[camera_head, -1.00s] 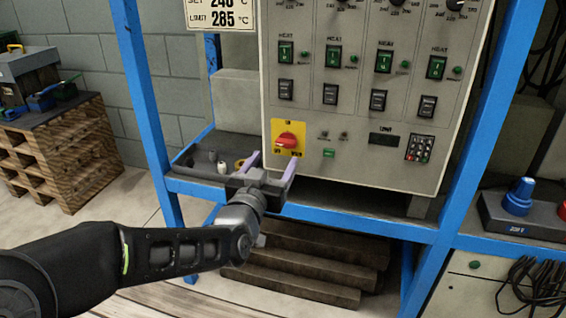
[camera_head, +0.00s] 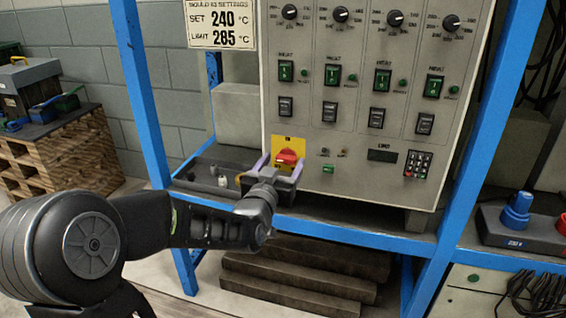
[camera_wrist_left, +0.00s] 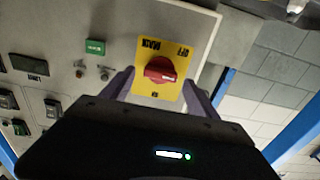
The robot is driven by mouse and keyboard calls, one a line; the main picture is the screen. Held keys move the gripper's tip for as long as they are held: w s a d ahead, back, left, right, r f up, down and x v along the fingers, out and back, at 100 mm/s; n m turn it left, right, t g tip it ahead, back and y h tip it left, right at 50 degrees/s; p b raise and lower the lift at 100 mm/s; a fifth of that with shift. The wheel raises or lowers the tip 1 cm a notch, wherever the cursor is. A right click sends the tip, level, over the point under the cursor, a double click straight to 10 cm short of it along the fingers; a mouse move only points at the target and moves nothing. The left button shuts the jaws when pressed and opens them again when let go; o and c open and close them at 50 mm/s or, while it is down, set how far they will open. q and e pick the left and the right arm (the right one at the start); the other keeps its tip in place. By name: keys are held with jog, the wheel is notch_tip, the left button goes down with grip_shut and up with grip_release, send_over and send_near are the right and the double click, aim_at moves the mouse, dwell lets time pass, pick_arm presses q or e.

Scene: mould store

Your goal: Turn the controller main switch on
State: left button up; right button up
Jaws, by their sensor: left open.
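The main switch is a red rotary knob (camera_head: 287,158) on a yellow plate (camera_head: 279,144) at the lower left of the grey controller panel (camera_head: 345,165). In the left wrist view the red knob (camera_wrist_left: 160,69) and its yellow plate (camera_wrist_left: 168,42) show upside down, with OFF and MAIN lettering. My left gripper (camera_head: 278,166) is open, its two purple fingers to either side of the knob in the head view. In the wrist view the fingers (camera_wrist_left: 160,90) flank the plate's lower part. I cannot tell whether they touch the knob. My right gripper is not in view.
A blue frame (camera_head: 330,229) carries the controller, with a tray of small items (camera_head: 215,178) at its left. A settings sign (camera_head: 221,24) hangs above. Wooden beams (camera_head: 300,275) lie below. A pallet stack (camera_head: 65,155) stands left and a grey box with coloured knobs (camera_head: 520,225) right.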

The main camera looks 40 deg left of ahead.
pick_arm(q)
jog(key=shift+w+a, duration=0.1)
jog(key=shift+w, duration=0.3)
jog(key=shift+c, duration=0.4)
jog(key=c, duration=1.3)
